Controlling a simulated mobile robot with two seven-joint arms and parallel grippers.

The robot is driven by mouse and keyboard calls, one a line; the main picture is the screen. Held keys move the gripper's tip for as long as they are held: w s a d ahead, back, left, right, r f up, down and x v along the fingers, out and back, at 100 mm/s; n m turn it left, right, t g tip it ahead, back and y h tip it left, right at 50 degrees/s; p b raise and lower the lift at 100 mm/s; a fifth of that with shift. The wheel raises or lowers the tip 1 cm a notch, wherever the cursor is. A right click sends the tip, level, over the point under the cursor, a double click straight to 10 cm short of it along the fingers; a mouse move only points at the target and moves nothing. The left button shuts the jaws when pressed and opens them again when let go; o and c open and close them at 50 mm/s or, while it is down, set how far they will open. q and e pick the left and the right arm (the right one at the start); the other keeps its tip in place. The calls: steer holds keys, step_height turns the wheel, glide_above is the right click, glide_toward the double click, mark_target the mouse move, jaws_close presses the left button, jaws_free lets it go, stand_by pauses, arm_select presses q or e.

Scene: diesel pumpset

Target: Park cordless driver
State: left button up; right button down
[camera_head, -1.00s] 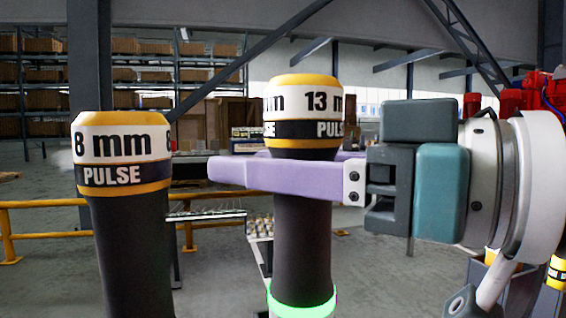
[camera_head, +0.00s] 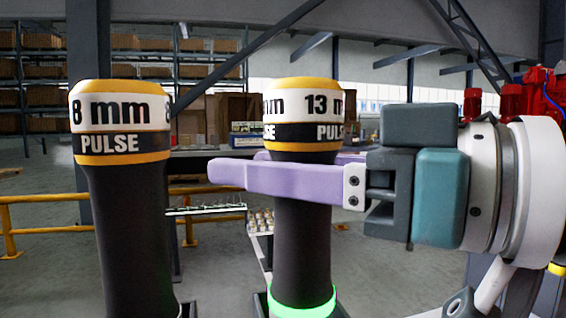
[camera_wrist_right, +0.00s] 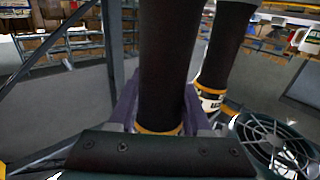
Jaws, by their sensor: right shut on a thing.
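The cordless driver marked 13 mm (camera_head: 303,230) stands upright, with a black body, a yellow-and-white banded top and a glowing green ring low down. My right gripper (camera_head: 270,178) is shut on it just below the bands, its purple fingers around the body. In the right wrist view the held driver (camera_wrist_right: 168,70) rises between the fingers. A second driver marked 8 mm (camera_head: 128,220) stands upright to the left, apart from the held one. The lower ends of both drivers are hidden below the frame. My left gripper is not in view.
Red machinery (camera_head: 540,90) stands at the right behind my arm. A yellow rail (camera_head: 45,203) and racks with boxes (camera_head: 40,75) are at the back left. A tray of small parts (camera_head: 260,222) shows behind the drivers. A round grille (camera_wrist_right: 275,145) is at the right wrist view's lower right.

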steer(key=shift+c, duration=1.4)
jaws_free()
steer(key=shift+f, duration=0.1)
steer(key=shift+f, duration=0.1)
steer(key=v, duration=1)
